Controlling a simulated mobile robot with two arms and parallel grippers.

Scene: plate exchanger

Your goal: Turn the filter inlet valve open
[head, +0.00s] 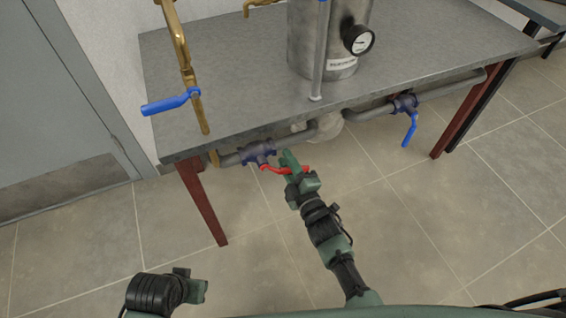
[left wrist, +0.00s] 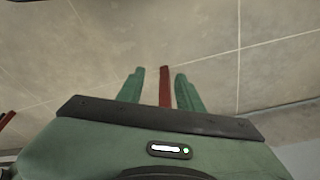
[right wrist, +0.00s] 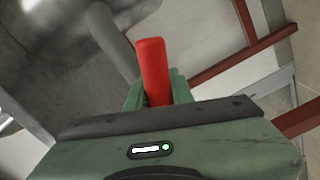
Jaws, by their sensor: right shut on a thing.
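A valve with a dark blue body (head: 257,151) and a red lever (head: 271,169) sits on the grey pipe below the table's front edge. From the body the lever points right, at an angle to the pipe. My right gripper (head: 292,165) is shut on this lever. In the right wrist view the red lever (right wrist: 154,72) stands between the fingers, which hide its lower part. My left gripper (head: 200,286) is at the lower left, over the floor, away from the valve. In the left wrist view its fingers (left wrist: 158,88) are apart, with a red table leg (left wrist: 165,80) showing beyond them.
The grey table (head: 235,108) carries a steel tank (head: 325,45) with a gauge (head: 358,40). A blue-handled valve (head: 408,117) is further right on the pipe. A brass pipe with a blue lever (head: 168,104) rises at left. The left red table leg (head: 203,205) stands left of the valve.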

